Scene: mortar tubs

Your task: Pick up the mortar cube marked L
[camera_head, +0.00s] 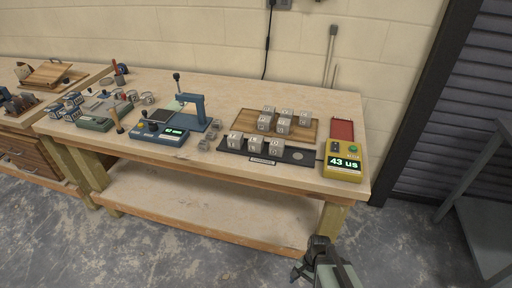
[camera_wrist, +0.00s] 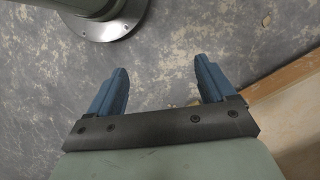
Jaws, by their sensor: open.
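Several grey mortar cubes stand on the bench, and their marks are too small to read, so I cannot tell which is L. Some cubes (camera_head: 284,125) sit on a wooden board (camera_head: 246,125). A row of cubes (camera_head: 255,144) sits on a dark strip (camera_head: 222,145) in front of it. Small grey cubes (camera_head: 204,144) lie beside the blue press. My gripper (camera_wrist: 163,75) is open and empty, with two blue fingers over the floor in the wrist view. In the head view, my arm's end (camera_head: 318,248) is low in front of the bench, well away from the cubes.
A yellow meter (camera_head: 343,165) reading "43 us" stands at the bench's right end, with a red pad (camera_head: 342,130) behind it. A blue press (camera_head: 190,108) and a blue scale (camera_head: 160,131) stand left of the cubes. The bench's front edge lies between my gripper and the cubes.

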